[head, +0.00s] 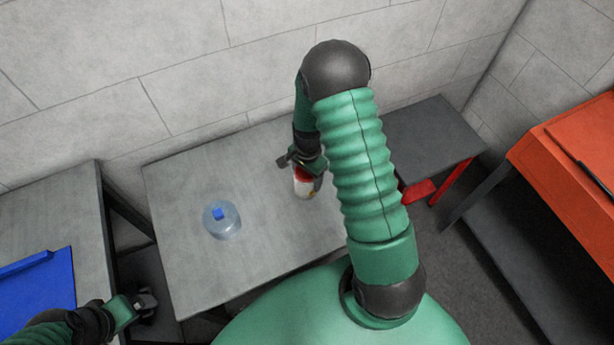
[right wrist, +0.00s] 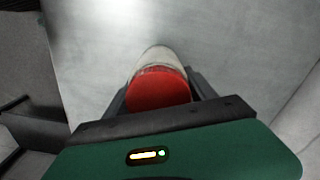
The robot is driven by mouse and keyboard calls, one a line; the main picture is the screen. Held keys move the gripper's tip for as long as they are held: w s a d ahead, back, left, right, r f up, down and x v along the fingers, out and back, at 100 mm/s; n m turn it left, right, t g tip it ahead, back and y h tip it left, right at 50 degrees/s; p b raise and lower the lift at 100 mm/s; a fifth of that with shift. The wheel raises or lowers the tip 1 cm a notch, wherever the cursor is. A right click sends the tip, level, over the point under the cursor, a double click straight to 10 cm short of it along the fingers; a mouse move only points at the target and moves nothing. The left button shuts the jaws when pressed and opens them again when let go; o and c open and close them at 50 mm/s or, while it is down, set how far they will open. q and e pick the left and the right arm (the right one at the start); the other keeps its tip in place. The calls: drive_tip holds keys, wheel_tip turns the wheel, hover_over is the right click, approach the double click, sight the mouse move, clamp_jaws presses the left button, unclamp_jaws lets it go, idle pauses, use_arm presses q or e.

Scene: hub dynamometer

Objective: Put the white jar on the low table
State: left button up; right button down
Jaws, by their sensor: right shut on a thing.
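The white jar (head: 304,188) has a red top and sits in the jaws of my right gripper (head: 308,172), over the right part of a grey table (head: 180,190). In the right wrist view its red lid (right wrist: 158,92) and pale body (right wrist: 158,57) show between the fingers, with the grey tabletop beyond. I cannot tell whether its base touches the table. A dark grey table with red legs (head: 432,135) stands to the right; which table is the low one is not clear. My left gripper (head: 146,303) is empty at the lower left, its jaw opening unclear.
A clear round container with a blue cap (head: 221,220) stands on the grey table, left of the jar. A grey surface with a blue board (head: 40,295) is at the left. An orange bench (head: 570,170) stands at the right. A block wall runs behind.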

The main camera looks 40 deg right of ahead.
drive_tip(key=shift+d+f, duration=0.1)
drive_tip(key=shift+d, duration=0.15)
drive_tip(key=shift+c, duration=1.4)
unclamp_jaws()
drive_tip(key=shift+s+d+f, duration=0.1)
drive_tip(key=shift+s+d, duration=0.05)
drive_tip(key=shift+d, duration=0.2)
drive_tip(key=shift+a, duration=0.4)
drive_tip(key=shift+r, duration=0.45)
wheel_tip(320, 180, up, 12)
drive_tip(key=shift+a+f+p, duration=0.15)
drive_tip(key=shift+f+p, duration=0.05)
drive_tip(key=shift+p, duration=0.15)
drive_tip(key=s+a+r+n+t, duration=0.1)
drive_tip(key=s+a+r+n, duration=0.1)
drive_tip(key=a+n, duration=0.5)
drive_tip(key=s+a+r+n+t, duration=0.1)
drive_tip(key=s+a+n, duration=0.3)
drive_tip(key=a+n, duration=0.4)
drive_tip(key=shift+r+n+t, duration=0.3)
drive_tip(key=shift+r+n, duration=0.55)
drive_tip(key=shift+n, duration=0.05)
